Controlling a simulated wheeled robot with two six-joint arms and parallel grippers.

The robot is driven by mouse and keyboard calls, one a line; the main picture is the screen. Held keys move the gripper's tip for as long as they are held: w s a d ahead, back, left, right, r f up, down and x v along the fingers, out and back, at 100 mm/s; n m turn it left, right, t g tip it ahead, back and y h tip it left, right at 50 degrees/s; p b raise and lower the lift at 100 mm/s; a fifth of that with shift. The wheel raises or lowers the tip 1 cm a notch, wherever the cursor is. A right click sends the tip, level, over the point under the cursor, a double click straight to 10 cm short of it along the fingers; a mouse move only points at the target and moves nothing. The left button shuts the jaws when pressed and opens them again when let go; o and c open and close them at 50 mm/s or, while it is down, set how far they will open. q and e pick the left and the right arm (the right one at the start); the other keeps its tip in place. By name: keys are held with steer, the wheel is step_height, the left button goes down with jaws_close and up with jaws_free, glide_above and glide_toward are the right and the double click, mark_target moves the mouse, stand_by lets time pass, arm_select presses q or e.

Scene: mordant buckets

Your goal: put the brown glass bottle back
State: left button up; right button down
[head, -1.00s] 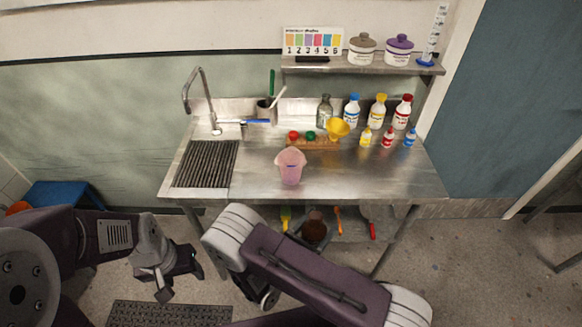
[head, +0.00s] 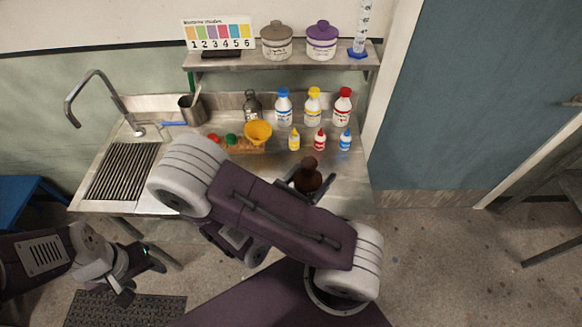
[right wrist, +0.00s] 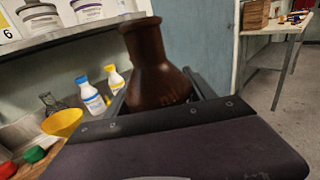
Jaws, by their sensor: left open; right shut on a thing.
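The brown glass bottle (head: 308,176) is held by my right gripper (head: 312,184) above the front right part of the steel bench. In the right wrist view the brown bottle (right wrist: 158,68) is upright or nearly so, with the gripper's jaws (right wrist: 160,95) on either side of its wide body. My left gripper (head: 132,275) is open and empty, low at the left in front of the bench. The bottle's base is hidden.
A shelf (head: 340,62) with two lidded jars and a cylinder hangs above the bench. Blue, yellow and red capped bottles (head: 313,106) stand at the back right, small ones in front. A yellow funnel (head: 257,132) and clear bottle (head: 252,105) stand left of them.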

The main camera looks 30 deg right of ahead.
steer(key=shift+w+d+r, duration=0.1)
steer(key=shift+w+r, duration=0.05)
steer(key=shift+r, duration=0.5)
steer(key=shift+a, duration=0.3)
steer(key=w+f+b, duration=0.1)
steer(key=w+a+f+b, duration=0.1)
steer(key=b, duration=0.1)
steer(key=shift+a+f, duration=0.1)
steer(key=shift+a, duration=0.2)
steer(key=w+f, duration=0.4)
steer(key=w+f+p, duration=0.1)
steer(key=w+f, duration=0.3)
steer(key=w, duration=0.1)
steer(key=shift+w+f, duration=0.35)
steer(key=shift+f, duration=0.15)
arm_select(q)
steer(key=shift+a+f, duration=0.65)
steer(key=shift+f, duration=0.25)
arm_select(e)
steer(key=shift+c, duration=1.6)
jaws_free()
